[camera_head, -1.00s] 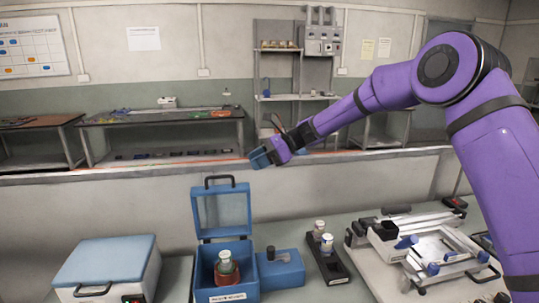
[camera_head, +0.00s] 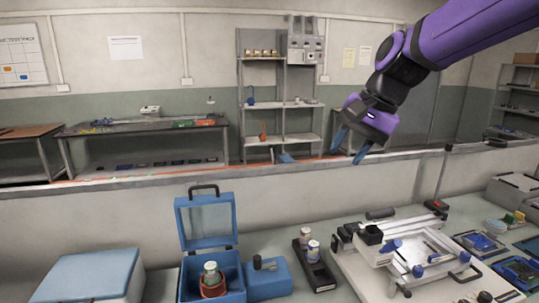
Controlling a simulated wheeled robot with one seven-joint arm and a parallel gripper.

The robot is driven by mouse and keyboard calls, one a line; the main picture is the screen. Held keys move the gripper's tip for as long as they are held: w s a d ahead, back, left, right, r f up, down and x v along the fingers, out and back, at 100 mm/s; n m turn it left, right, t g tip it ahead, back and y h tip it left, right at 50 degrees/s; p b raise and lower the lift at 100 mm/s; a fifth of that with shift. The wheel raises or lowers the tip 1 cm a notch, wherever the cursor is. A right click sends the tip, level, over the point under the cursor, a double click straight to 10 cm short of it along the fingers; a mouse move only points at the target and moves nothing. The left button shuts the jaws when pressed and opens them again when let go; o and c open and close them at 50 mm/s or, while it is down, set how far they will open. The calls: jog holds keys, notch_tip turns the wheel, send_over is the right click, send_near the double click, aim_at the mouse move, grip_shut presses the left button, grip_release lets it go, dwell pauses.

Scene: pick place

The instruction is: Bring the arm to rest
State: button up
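My purple arm reaches in from the top right. My gripper (camera_head: 350,149) is in the air at the upper right of centre, with its blue fingers pointing down. The two fingers are apart and nothing shows between them. It hangs well above the bench, in front of the far wall and shelf, and touches nothing that I can see.
Below on the bench (camera_head: 345,218) stand an open blue box (camera_head: 210,225) with a jar (camera_head: 212,279) inside, a black rack (camera_head: 318,272) with small bottles, and a white-framed device (camera_head: 435,250). A blue-lidded box (camera_head: 90,275) is at left. The air around my gripper is clear.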

jog(key=s+d+f+n+t+h, duration=0.1)
jog(key=s+d+n+h, duration=0.1)
jog(key=s+d, duration=0.5)
jog(key=s+d+f+n+t+h, duration=0.1)
jog(key=s+d+n+t+h, duration=0.1)
jog(key=s+d, duration=0.6)
jog(key=s+n, duration=0.1)
jog(key=s, duration=0.4)
jog(key=shift+s+f, duration=0.2)
